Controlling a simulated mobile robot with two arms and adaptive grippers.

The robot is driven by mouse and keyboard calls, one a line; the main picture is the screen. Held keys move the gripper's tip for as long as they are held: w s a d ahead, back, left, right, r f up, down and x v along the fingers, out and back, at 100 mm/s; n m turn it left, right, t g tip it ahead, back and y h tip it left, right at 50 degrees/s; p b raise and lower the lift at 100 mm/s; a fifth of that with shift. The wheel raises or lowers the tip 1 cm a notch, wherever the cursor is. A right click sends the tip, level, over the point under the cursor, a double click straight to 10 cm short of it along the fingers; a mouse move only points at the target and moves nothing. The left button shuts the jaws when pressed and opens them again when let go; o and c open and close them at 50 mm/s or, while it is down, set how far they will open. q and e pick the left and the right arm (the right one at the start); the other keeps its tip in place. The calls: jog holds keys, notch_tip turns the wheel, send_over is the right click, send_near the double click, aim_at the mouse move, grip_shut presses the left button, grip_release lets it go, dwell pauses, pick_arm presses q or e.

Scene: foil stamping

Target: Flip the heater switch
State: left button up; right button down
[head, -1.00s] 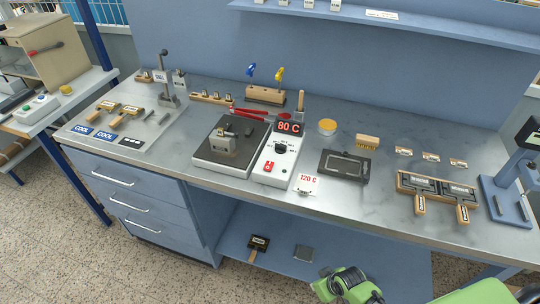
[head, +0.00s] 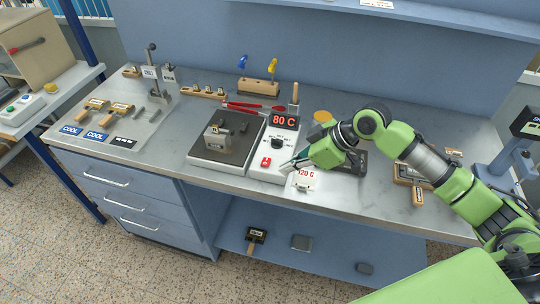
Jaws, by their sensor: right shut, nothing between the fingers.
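The heater is a white-framed unit with a dark hot plate (head: 229,148) on the left of the bench middle. Its white control panel (head: 283,148) has a red "80 C" display (head: 284,121), a black dial (head: 277,143) and a red heater switch (head: 266,162) near the front. My right gripper (head: 287,166) is shut and empty. Its tips are just right of the red switch, over the panel's front right part. I cannot tell whether they touch the panel. A "120 C" card (head: 304,181) stands partly behind the gripper. My left gripper is not in view.
A metal block (head: 217,135) sits on the hot plate. Red tongs (head: 252,107) lie behind it. Wooden-handled stamps (head: 118,108) and "COOL" labels (head: 97,136) lie at left. My right arm hides part of the dark tray (head: 350,163) and the items at right.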

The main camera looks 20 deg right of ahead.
jog(key=w+d+r, duration=0.2)
jog(key=d+r, duration=0.1)
jog(key=r, duration=0.6)
jog(key=shift+w+n+t+y, duration=0.2)
jog(key=shift+n+t+y, duration=0.1)
jog(key=shift+y, duration=0.1)
jog(key=shift+d, duration=0.1)
jog(key=shift+w+d+r+p, duration=0.1)
jog(key=shift+w+d+p, duration=0.3)
jog(key=shift+w+p, duration=0.2)
